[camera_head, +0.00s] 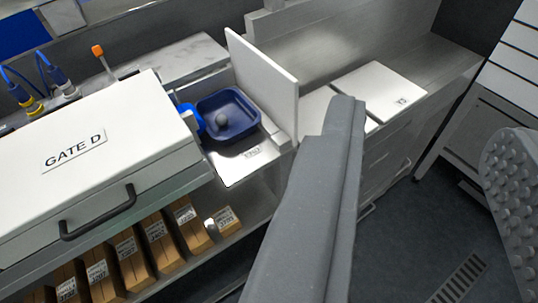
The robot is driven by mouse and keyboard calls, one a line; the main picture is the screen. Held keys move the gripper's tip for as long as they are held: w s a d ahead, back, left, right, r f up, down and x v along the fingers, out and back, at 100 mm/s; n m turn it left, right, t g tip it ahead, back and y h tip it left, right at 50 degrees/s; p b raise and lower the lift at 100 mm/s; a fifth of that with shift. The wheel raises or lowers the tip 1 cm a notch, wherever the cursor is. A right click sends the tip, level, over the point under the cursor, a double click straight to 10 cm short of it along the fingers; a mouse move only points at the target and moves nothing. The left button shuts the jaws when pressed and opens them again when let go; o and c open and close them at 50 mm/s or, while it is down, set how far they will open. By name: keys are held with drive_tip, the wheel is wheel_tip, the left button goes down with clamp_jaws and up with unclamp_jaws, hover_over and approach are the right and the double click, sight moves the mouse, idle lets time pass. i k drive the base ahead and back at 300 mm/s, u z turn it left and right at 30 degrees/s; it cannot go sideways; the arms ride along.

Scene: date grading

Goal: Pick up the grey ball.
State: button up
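The grey ball (221,120) is small and round and rests inside a dark blue square tray (253,113) with raised walls, left of the picture's middle. My gripper (425,120) shows as two wide-apart grey fingers. One long finger rises through the lower middle, and the other, with a studded pad, is at the right edge. The gap between them is empty. The ball is left of both fingers, outside the gap and apart from them. The long finger hides part of the counter and drawers behind it.
An upright white panel (262,82) stands just right of the tray. A white "GATE D" box (100,185) with a black handle is at left. A bright blue part (190,118) adjoins the tray. Cardboard boxes (158,240) fill the shelf below. Dark floor (430,225) is open at lower right.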

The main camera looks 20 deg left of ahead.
sight(221, 119)
drive_tip(key=z, duration=0.05)
drive_tip(key=i, duration=1.15)
drive_tip(key=u, duration=0.15)
